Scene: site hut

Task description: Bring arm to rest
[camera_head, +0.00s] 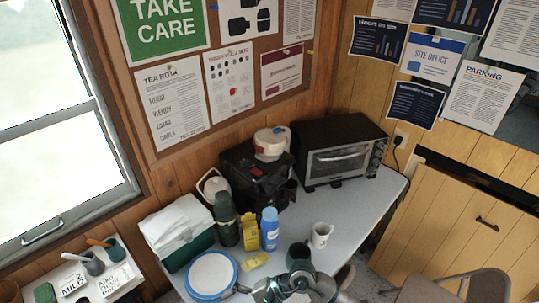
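A grey arm part with a gripper (264,291) shows at the bottom edge, over the table's near side. It seems to come in from the right, so I take it as my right gripper. Its tip end lies beside the blue-rimmed white plate (211,274); I cannot tell if they touch. The fingers are small and partly cut off by the frame, so their opening is unclear. My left gripper is not in view.
The grey table (371,203) holds a toaster oven (343,160), a black coffee machine (258,178), a white mug (321,235), a blue bottle (269,229), a dark flask (226,220), a yellow box (249,231) and a green-white box (178,231). A chair (455,287) stands right. The table's right part is clear.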

